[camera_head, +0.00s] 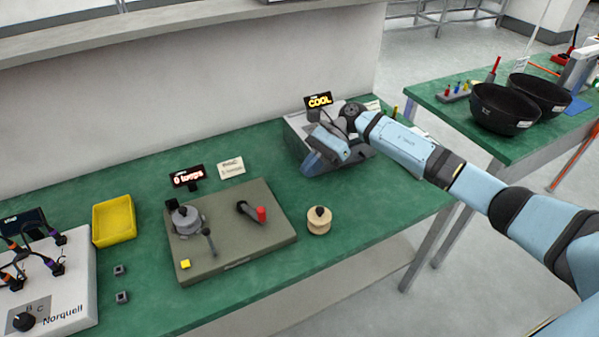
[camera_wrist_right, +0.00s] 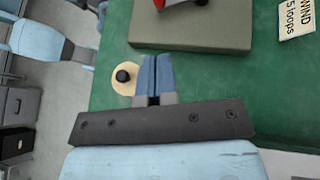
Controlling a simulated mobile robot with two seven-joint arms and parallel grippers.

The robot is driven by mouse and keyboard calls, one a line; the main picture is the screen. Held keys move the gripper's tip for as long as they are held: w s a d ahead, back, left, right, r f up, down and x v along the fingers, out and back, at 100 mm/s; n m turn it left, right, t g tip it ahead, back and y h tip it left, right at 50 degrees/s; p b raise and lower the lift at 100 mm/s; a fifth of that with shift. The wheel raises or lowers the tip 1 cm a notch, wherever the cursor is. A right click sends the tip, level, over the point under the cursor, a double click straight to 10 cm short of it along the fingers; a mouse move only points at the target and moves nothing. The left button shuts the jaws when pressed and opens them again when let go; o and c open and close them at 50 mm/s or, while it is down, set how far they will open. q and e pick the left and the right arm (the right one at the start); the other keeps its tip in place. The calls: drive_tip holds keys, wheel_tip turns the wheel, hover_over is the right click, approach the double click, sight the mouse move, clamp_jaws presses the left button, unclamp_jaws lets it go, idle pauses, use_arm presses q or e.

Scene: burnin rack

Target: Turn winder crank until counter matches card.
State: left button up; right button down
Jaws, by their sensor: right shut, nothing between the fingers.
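The winder (camera_head: 232,262) is a flat grey-olive base on the green bench, with a round grey drum (camera_head: 187,220) at left and a crank with a red handle (camera_head: 262,214) at right. Its counter (camera_head: 187,176) reads "0 loops". The card (camera_head: 231,168) stands behind the base; in the right wrist view the card (camera_wrist_right: 297,17) reads "WIND 5 loops". My right gripper (camera_head: 309,170) is shut and empty, above the bench, right of and behind the winder and apart from the crank. Its blue fingers (camera_wrist_right: 155,66) point towards the winder base (camera_wrist_right: 192,36). My left gripper is out of view.
A wooden spool with a black knob (camera_head: 319,221) stands right of the winder. A grey machine with a "COOL" display (camera_head: 320,100) is behind my right gripper. A yellow tray (camera_head: 114,221) and a white connector box (camera_head: 70,285) are at left. Bench front between winder and spool is clear.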

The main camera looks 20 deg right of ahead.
drive_tip(key=p, duration=0.2)
approach(251, 208)
drive_tip(key=s+a, duration=0.1)
drive_tip(key=s, duration=0.2)
drive_tip(key=s+a, duration=0.1)
drive_tip(key=s, duration=0.1)
drive_tip(key=shift+s+a+f, duration=0.35)
drive_tip(key=shift+s+a, duration=0.1)
drive_tip(key=shift+a, duration=0.35)
drive_tip(key=shift+a+f, duration=0.1)
